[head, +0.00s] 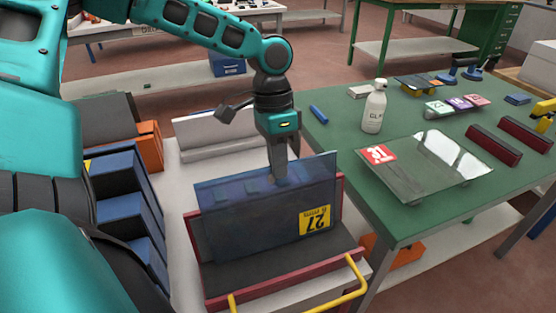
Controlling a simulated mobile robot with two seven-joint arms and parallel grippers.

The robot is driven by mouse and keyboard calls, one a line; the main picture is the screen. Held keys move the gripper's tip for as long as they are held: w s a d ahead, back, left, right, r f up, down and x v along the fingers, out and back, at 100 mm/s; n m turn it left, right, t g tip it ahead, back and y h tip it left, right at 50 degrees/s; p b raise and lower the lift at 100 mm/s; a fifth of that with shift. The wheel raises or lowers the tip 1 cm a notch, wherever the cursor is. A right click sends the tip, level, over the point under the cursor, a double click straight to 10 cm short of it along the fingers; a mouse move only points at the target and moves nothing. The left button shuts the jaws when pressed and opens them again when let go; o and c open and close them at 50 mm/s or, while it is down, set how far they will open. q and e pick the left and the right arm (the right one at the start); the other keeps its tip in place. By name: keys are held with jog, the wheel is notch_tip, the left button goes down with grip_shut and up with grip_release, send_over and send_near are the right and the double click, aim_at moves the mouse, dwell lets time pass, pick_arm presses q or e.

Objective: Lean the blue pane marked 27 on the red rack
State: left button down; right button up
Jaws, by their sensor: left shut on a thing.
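The blue pane (262,215) is see-through and carries a yellow label (315,220) with 27, upside down in the head view. My left gripper (280,177) points down and is shut on the pane's upper edge, right of its middle. The pane is nearly upright over the red rack (341,262), in front of its dark back board. The rack has red edges and a dark grey base. The pane's lower edge is close to the base; I cannot tell whether it touches. My right gripper is not in view.
A yellow handle (357,280) runs along the front of the rack's trolley. A blue slotted holder (128,205) stands at left. The green table (385,222) at right holds a clear pane (425,166), a white bottle (374,108) and dark red blocks (494,146).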

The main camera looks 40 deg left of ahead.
pick_arm(q)
jog(key=shift+f, duration=0.25)
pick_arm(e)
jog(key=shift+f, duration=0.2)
pick_arm(q)
jog(key=c, duration=1.2)
grip_release()
jog(key=shift+s+f, duration=0.1)
jog(key=shift+f, duration=0.05)
